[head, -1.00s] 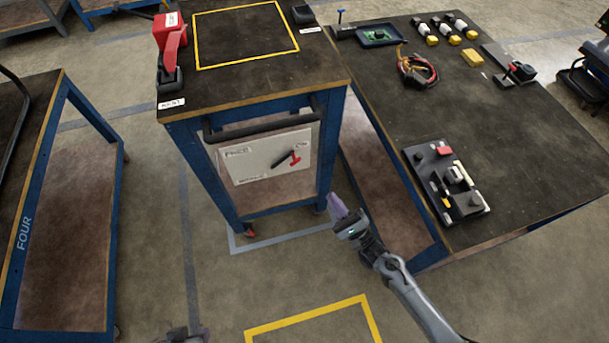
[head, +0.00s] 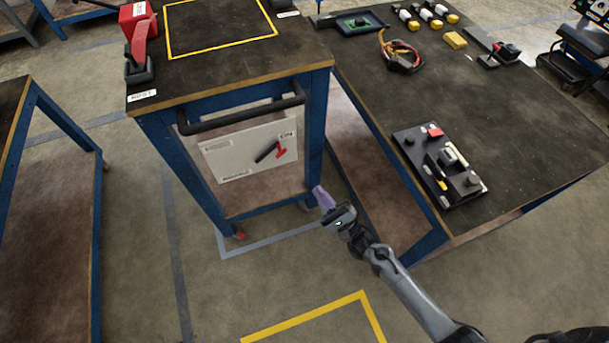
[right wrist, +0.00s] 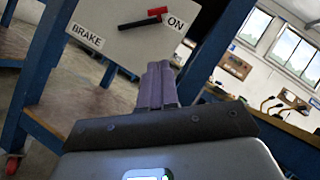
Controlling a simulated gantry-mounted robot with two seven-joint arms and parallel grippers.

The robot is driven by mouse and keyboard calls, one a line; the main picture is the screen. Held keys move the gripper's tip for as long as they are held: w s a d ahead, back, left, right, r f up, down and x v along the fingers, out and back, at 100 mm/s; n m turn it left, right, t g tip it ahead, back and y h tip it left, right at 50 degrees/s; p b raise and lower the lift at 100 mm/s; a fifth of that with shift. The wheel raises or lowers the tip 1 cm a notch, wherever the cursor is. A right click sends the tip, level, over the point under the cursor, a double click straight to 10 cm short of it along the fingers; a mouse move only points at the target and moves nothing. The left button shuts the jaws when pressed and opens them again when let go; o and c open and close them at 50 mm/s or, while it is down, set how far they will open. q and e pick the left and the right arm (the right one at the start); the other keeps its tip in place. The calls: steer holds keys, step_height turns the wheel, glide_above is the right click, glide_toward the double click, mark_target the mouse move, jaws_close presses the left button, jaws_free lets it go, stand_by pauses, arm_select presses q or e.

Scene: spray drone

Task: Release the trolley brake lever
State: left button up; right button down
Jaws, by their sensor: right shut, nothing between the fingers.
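The trolley (head: 230,85) has a dark top and blue frame and stands left of centre in the head view. A white brake panel (head: 228,160) hangs on its front below a black push handle (head: 245,112). The brake lever (head: 268,152), black with a red T-shaped end, sits on this panel. In the right wrist view the lever (right wrist: 140,21) lies near the "ON" label, with "BRAKE" at the panel's left. My right gripper (head: 321,193) is shut and empty, right of and below the lever, apart from it. My left gripper is not in view.
Another table (head: 60,200) stands at left. Open floor with a yellow marking (head: 300,318) lies in front.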

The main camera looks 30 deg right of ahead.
mark_target(281, 152)
steer(key=shift+s+a+r+b+x, duration=0.3)
steer(key=shift+b+x, duration=0.45)
steer(key=shift+x, duration=1.35)
steer(key=shift+s+a+r+b+x, duration=0.25)
steer(key=shift+b+x, duration=0.5)
steer(key=shift+x, duration=1.3)
steer(key=shift+s+a+r+b+x, duration=0.3)
steer(key=shift+b+x, duration=0.45)
steer(key=shift+x, duration=1.35)
steer(key=shift+w+r, duration=0.15)
steer(key=shift+r+n+y+p, duration=0.3)
steer(key=shift+n+p, duration=0.2)
steer(key=shift+p, duration=0.35)
